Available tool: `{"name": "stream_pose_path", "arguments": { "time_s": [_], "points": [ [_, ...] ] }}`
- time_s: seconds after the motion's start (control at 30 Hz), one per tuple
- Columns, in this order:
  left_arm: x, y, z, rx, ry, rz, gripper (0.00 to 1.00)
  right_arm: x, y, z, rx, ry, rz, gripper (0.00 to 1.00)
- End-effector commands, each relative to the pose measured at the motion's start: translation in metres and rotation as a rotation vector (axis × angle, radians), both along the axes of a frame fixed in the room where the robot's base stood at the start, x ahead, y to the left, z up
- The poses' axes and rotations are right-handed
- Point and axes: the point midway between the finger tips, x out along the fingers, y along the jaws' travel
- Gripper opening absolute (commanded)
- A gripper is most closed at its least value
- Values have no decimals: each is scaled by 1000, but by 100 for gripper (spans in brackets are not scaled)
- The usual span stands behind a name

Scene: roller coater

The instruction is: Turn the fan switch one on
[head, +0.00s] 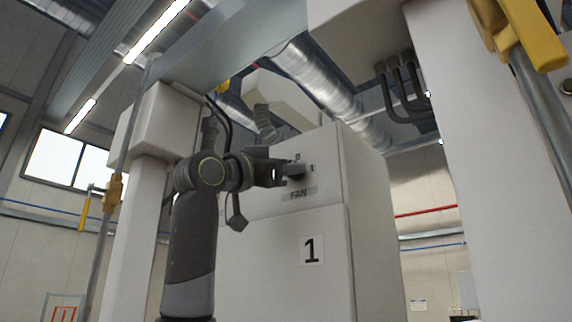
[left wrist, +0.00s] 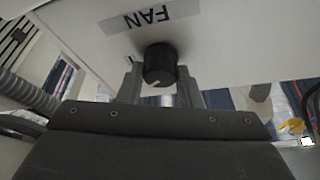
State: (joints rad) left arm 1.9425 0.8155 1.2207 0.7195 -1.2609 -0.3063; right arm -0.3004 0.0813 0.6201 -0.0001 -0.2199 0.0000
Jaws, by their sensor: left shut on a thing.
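The fan switch (head: 297,171) is a dark rotary knob on the upper front of a white cabinet (head: 270,250) marked "1", just above a "FAN" label (head: 299,194). My left gripper (head: 284,173) is at the switch, its fingers pointing right in the head view. In the left wrist view the black knob (left wrist: 160,64) sits between the two fingers of my left gripper (left wrist: 161,88), with a light pointer mark on its face. The FAN label (left wrist: 148,17) shows upside down there. The gripper is shut on the knob. My right gripper is not in view.
A white column (head: 470,180) stands to the right of the cabinet, and another white post (head: 140,230) stands to the left. Yellow-handled metal rods (head: 545,110) hang at the right edge. Silver ducts (head: 318,82) run overhead behind the cabinet.

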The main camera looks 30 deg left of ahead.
Motion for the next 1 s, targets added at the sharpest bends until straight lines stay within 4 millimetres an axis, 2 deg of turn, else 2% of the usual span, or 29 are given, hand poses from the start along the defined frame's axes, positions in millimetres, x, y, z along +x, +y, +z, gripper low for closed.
{"name": "stream_pose_path", "arguments": {
  "time_s": [0.5,1.0],
  "points": [
    [0,1,1,410,-31,0,9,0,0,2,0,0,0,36],
    [0,1,0,548,-42,1,9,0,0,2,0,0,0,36]
  ]
}}
